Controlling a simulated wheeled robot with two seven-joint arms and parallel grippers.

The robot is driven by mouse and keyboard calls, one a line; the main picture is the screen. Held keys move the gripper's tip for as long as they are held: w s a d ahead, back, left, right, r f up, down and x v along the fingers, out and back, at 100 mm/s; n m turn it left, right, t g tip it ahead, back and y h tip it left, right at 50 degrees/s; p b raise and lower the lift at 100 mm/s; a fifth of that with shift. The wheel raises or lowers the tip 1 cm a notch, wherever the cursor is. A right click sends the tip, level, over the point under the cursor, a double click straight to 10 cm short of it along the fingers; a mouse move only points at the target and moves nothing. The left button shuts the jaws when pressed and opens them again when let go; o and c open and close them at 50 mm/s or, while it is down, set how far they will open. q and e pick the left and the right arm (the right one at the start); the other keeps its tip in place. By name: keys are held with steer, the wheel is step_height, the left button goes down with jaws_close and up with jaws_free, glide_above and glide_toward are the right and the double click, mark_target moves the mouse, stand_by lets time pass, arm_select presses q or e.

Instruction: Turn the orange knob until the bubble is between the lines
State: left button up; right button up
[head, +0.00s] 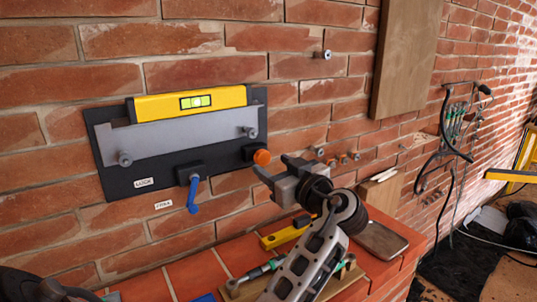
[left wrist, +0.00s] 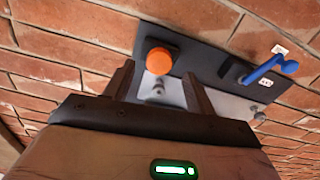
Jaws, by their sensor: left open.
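The orange knob (head: 262,157) sits at the lower right of a dark panel (head: 104,158) on the brick wall. A yellow spirit level (head: 160,106) lies along the top of a grey bar (head: 180,137) on this panel. Its green vial (head: 195,101) shows, but the bubble's place against the lines is too small to tell. My left gripper (head: 274,167) is open just right of the knob. In the left wrist view, the knob (left wrist: 159,61) shows beyond and between the open fingertips (left wrist: 158,76), with no visible grip on it. My right gripper is not in view.
A blue lever (head: 192,193) hangs down from the panel, left of the knob, with small white labels nearby. Below is a red-tiled ledge (head: 195,277) with a yellow tool (head: 284,235) on it. Bolts (head: 335,155) stick out of the wall to the right.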

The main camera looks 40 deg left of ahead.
mark_target(265, 160)
arm_select(q)
steer(key=shift+p+x, duration=0.35)
steer(key=shift+x, duration=1.25)
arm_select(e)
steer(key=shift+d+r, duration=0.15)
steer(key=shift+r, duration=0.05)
arm_select(q)
steer(key=c, duration=1)
steer(key=shift+f+m+b, duration=0.2)
steer(key=shift+m+b, duration=0.1)
steer(key=shift+b, duration=0.35)
steer(key=shift+r+m, duration=0.1)
steer(key=shift+m, duration=0.5)
steer(key=shift+r, duration=0.1)
steer(key=o, duration=1)
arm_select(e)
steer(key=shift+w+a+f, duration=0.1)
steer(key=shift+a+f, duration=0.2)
